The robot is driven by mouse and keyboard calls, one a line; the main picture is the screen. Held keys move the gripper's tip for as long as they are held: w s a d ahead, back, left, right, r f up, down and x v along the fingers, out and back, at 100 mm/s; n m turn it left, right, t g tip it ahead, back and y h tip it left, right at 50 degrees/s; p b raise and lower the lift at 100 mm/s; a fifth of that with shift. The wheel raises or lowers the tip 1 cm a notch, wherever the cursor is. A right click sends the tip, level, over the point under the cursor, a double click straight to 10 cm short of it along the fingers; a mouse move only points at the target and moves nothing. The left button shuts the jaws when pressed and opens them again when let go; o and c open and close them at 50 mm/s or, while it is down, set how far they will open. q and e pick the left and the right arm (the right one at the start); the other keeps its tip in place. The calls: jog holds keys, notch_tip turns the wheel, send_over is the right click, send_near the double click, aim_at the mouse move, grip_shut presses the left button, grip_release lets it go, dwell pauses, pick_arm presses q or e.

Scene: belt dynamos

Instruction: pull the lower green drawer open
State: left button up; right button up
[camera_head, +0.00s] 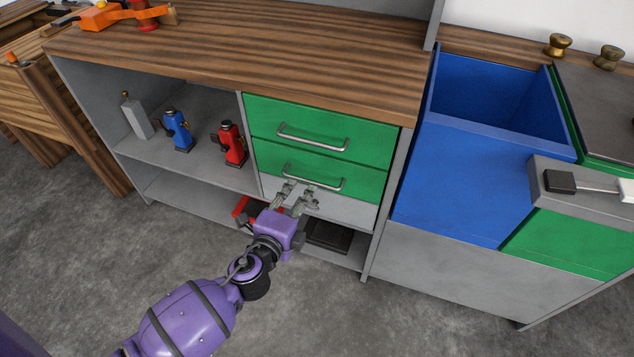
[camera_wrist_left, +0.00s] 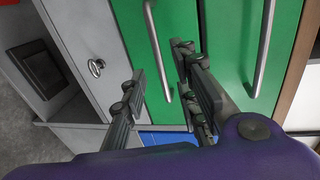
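The lower green drawer (camera_head: 361,184) is shut, flush in the grey cabinet below an upper green drawer (camera_head: 368,143). Its silver bar handle (camera_head: 328,188) also shows in the left wrist view (camera_wrist_left: 156,45). My left gripper (camera_head: 298,190) is open and empty in front of the lower drawer's bottom edge. In the left wrist view its fingers (camera_wrist_left: 160,65) show on either side of the lower handle's end. I cannot tell whether they touch the handle. The upper drawer's handle (camera_wrist_left: 265,45) is right of the fingers there. My right gripper is not in view.
A grey panel (camera_wrist_left: 85,35) with a small ring (camera_wrist_left: 96,67) lies beneath the lower drawer. Blue (camera_head: 177,131) and red (camera_head: 231,145) bottle-like objects stand on the left shelf. A blue bin (camera_head: 455,190) stands at right. Grey floor in front is clear.

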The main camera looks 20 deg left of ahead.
aim_at(308, 182)
pick_arm(q)
jog(key=x, duration=0.6)
jog(key=shift+a+f+b, duration=0.1)
jog(key=shift+a+b, duration=0.05)
jog(key=shift+b, duration=0.2)
jog(key=shift+w+f, duration=0.1)
jog(key=shift+w, duration=0.55)
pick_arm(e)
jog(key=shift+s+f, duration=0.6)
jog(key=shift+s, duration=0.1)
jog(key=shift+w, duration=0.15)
pick_arm(q)
grip_shut()
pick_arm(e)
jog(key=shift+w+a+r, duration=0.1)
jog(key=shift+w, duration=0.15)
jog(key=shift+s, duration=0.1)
